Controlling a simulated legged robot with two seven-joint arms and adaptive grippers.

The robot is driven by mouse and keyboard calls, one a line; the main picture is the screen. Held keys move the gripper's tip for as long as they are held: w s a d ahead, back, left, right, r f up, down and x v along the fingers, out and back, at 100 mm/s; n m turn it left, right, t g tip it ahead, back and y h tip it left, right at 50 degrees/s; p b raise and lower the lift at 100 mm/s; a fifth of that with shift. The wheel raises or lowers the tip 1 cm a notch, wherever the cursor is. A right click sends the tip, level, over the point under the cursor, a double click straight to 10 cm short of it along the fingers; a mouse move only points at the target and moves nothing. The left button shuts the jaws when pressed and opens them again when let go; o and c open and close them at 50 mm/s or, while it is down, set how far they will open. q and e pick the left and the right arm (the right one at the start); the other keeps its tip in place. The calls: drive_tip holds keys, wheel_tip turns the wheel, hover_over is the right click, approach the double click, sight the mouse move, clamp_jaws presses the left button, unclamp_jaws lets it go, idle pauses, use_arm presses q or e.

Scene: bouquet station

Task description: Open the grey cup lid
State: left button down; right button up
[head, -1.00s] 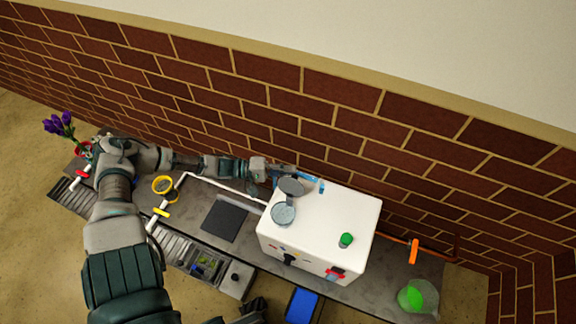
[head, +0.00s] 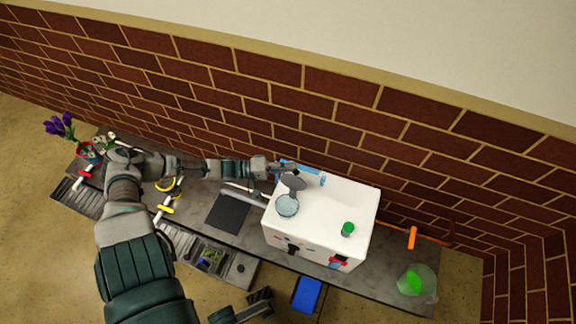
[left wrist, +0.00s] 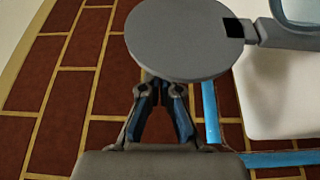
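The grey cup lid (head: 294,182) stands tilted up at the wall side of its clear cup (head: 287,206), on the white box. In the left wrist view the lid (left wrist: 180,38) is a large grey disc, joined by a hinge arm to the cup's rim (left wrist: 300,12) at top right. My left gripper (head: 276,169) is just behind and left of the lid. In the left wrist view its fingers (left wrist: 164,88) lean together, and their tips are partly hidden behind the lid. Contact cannot be told. My right gripper (head: 262,301) is low at the bottom edge, dark and small.
The white box (head: 335,215) carries a green knob (head: 348,229). A light-blue bar (head: 305,171) runs close to my left gripper. A dark square mat (head: 228,212), a blue block (head: 306,294) and a green-filled flask (head: 413,283) are around it. The brick wall is close behind.

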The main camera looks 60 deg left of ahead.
use_arm(q)
drive_tip(key=v, duration=1.2)
drive_tip(key=shift+f, duration=0.15)
